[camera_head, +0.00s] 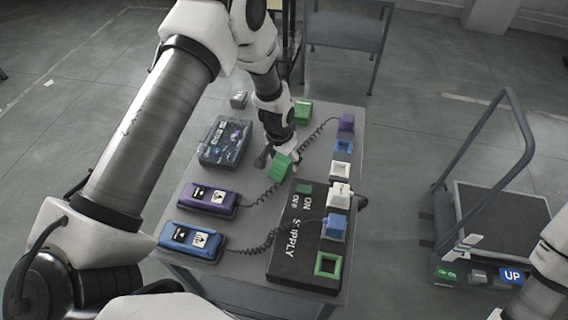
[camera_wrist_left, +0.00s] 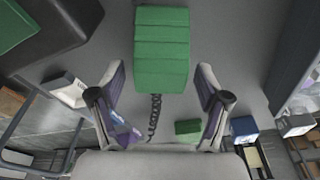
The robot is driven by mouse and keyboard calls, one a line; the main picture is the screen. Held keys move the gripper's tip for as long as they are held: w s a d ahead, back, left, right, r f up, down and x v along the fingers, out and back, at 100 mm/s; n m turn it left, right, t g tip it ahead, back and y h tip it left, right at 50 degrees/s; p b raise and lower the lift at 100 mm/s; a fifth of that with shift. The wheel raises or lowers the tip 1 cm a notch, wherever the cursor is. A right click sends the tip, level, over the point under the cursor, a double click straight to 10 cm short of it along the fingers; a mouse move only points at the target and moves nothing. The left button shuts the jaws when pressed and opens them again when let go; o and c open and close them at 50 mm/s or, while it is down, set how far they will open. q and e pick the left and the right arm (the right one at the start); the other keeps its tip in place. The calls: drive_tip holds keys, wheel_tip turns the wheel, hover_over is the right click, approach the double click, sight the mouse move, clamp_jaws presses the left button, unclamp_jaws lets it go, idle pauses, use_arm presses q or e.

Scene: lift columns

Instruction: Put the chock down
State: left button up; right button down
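A green ridged block (camera_head: 281,166), which I take to be the chock, is at the middle of the grey table (camera_head: 239,263), beside the black SUPPLY box (camera_head: 290,250). My left gripper (camera_head: 277,157) is right above and behind it, pointing down. In the left wrist view the green block (camera_wrist_left: 162,48) is just ahead of the two spread fingers (camera_wrist_left: 160,75), with a gap on each side. The gripper looks open. I cannot tell whether the block's underside is fully on the table. My right gripper is not in view.
Purple (camera_head: 208,200) and blue (camera_head: 193,241) handsets with coiled cords lie at left. A dark labelled case (camera_head: 225,142) and another green block (camera_head: 301,112) are further back. A row of coloured sockets lines the right side. A trolley (camera_head: 500,215) stands right of the table.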

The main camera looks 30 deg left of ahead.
use_arm(q)
clamp_jaws()
drive_tip(key=shift+r, duration=0.1)
